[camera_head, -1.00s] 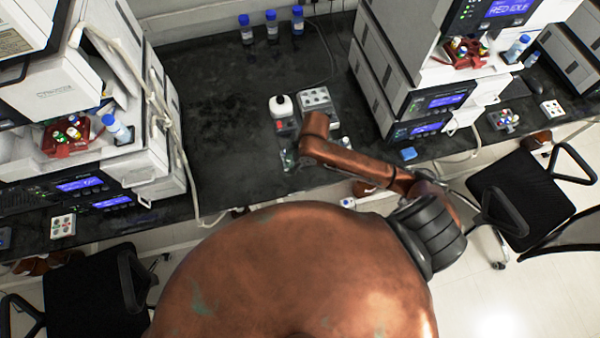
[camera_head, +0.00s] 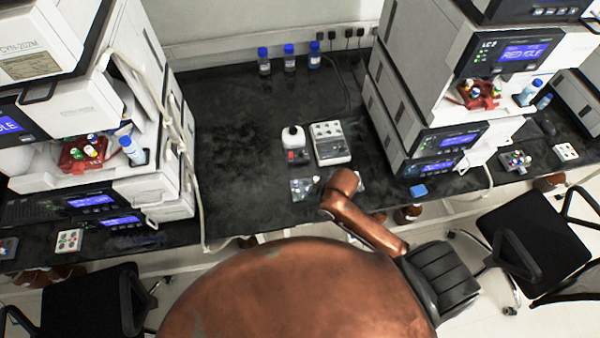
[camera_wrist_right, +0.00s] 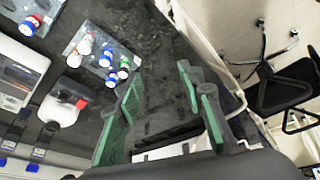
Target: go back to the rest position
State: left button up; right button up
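My right arm shows in the head view as a copper link whose end (camera_head: 342,186) is over the front part of the black bench. The gripper's fingers are not clear there. In the right wrist view my right gripper (camera_wrist_right: 158,95) has its green-padded fingers spread, with nothing between them but dark bench behind. My left arm and left gripper are in neither view.
Instrument stacks (camera_head: 430,100) (camera_head: 90,150) flank the bench. Blue-capped bottles (camera_head: 289,58) stand behind. The bench's left middle is clear.

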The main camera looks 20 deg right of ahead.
jog(key=s+d+f+m+h, duration=0.1)
jog(key=s+d+m+h, duration=0.3)
jog(key=s+d+m, duration=0.85)
jog(key=s+f+n+g+b, duration=0.1)
jog(key=s+f+n+b, duration=0.1)
jog(key=f, duration=1.3)
jog(key=s+f+n+b, duration=0.1)
jog(key=s+f, duration=0.1)
jog(key=f, duration=1.4)
jog(key=s+f+g+y+b, duration=0.1)
jog(key=s+f+b, duration=0.2)
jog(key=s+f, duration=1.7)
notch_tip(320, 180, down, 3)
jog(key=shift+a+n+g, duration=0.3)
jog(key=shift+n, duration=0.15)
